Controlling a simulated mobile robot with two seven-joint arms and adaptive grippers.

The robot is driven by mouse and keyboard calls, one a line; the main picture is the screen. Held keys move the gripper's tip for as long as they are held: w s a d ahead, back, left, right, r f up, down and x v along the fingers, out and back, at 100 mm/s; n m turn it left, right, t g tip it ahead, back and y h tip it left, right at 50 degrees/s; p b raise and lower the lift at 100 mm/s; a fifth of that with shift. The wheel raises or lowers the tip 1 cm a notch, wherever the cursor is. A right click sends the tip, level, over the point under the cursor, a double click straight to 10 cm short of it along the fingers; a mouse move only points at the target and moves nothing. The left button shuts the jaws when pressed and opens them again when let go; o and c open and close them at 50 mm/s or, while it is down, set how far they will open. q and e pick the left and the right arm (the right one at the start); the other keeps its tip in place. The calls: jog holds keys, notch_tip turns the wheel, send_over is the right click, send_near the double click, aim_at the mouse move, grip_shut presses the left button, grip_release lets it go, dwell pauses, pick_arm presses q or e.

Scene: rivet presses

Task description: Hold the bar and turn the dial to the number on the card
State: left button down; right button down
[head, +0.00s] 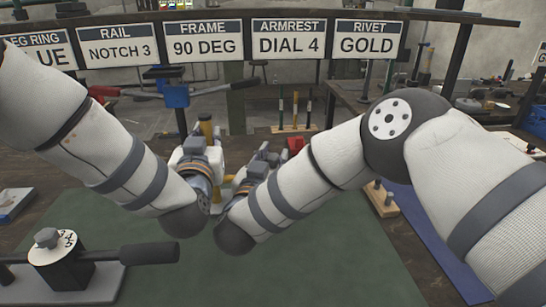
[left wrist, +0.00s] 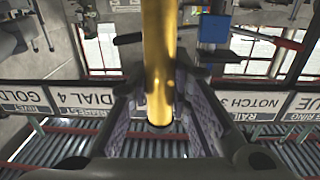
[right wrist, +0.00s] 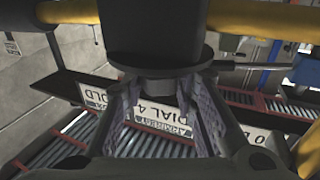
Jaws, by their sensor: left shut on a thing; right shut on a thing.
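The card (head: 289,38) reads ARMREST, DIAL 4. My left gripper (left wrist: 160,85) is shut on a yellow bar (left wrist: 158,45), which runs upright through the left wrist view. My right gripper (right wrist: 163,82) is shut on a black round part (right wrist: 155,58) at the middle of the right wrist view, probably the dial. Yellow tube (right wrist: 235,20) shows to either side of it. No number is readable on this part. In the head view both grippers are close together at the middle, and my forearms hide most of what they hold.
A black block with a white numbered disc (head: 66,243) and a black lever (head: 149,252) stands at the front left. A green mat (head: 330,270) covers the table. Other cards hang along the top. A wooden block with pegs (head: 380,198) stands right.

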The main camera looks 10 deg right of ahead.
aim_at(271, 161)
jog(key=shift+a+r, duration=0.1)
dwell(0.3)
jog(key=c, duration=1.3)
grip_release()
jog(key=shift+s, duration=0.1)
jog(key=v, duration=0.7)
jog(key=shift+s+a, duration=0.1)
jog(key=shift+s, duration=0.05)
